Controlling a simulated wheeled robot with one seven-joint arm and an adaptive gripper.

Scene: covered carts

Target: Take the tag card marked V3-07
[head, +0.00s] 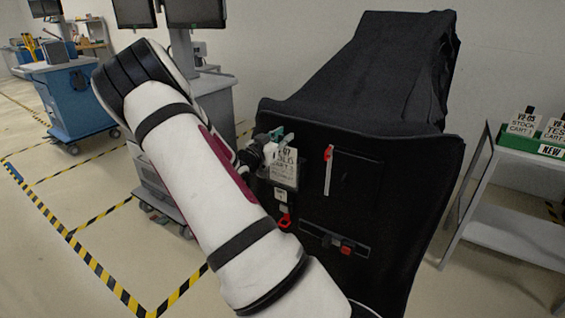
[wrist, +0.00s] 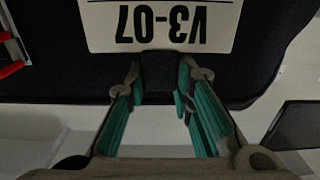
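The tag card marked V3-07 (wrist: 163,22) shows upside down at the top of the wrist view, with a dark tab (wrist: 158,75) on the edge toward me. In the head view the white card (head: 283,166) sits upright in a holder on the black cover's front; part of its print is hidden by my gripper. My gripper (wrist: 160,85) is open, its two teal-padded fingers on either side of the tab with gaps visible. In the head view my gripper (head: 277,135) is at the card's top edge, partly hidden by my arm.
The black covered cart (head: 380,200) carries red-ended latches (head: 346,248) and a red pull strap (head: 328,155) beside the card. A shelf at right holds other tag cards (head: 523,124) in a green box (head: 550,149). A monitor cart stands behind my arm.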

